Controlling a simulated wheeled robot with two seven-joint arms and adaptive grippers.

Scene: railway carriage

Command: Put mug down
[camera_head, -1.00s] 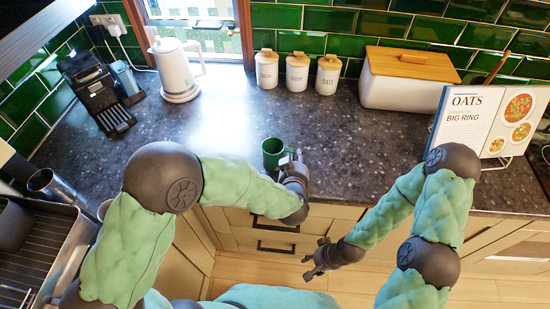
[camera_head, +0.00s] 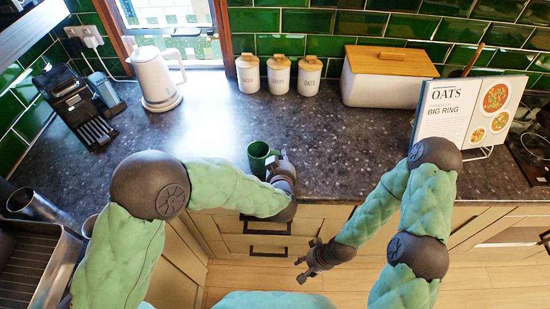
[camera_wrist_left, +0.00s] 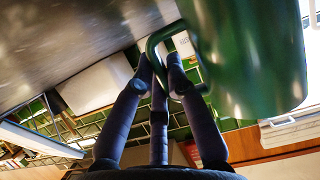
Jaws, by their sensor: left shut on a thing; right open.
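The green mug (camera_head: 260,156) is upright at the front part of the dark worktop (camera_head: 330,140) in the head view. My left gripper (camera_head: 278,164) is at its right side, shut on its handle. In the left wrist view the mug (camera_wrist_left: 255,60) fills the upper right, and the fingers (camera_wrist_left: 160,70) close around the handle. Whether the mug's base touches the worktop cannot be told. My right gripper (camera_head: 308,266) is open and empty, low in front of the drawers.
A cookbook (camera_head: 465,112) stands at the right. The worktop around the mug is clear.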

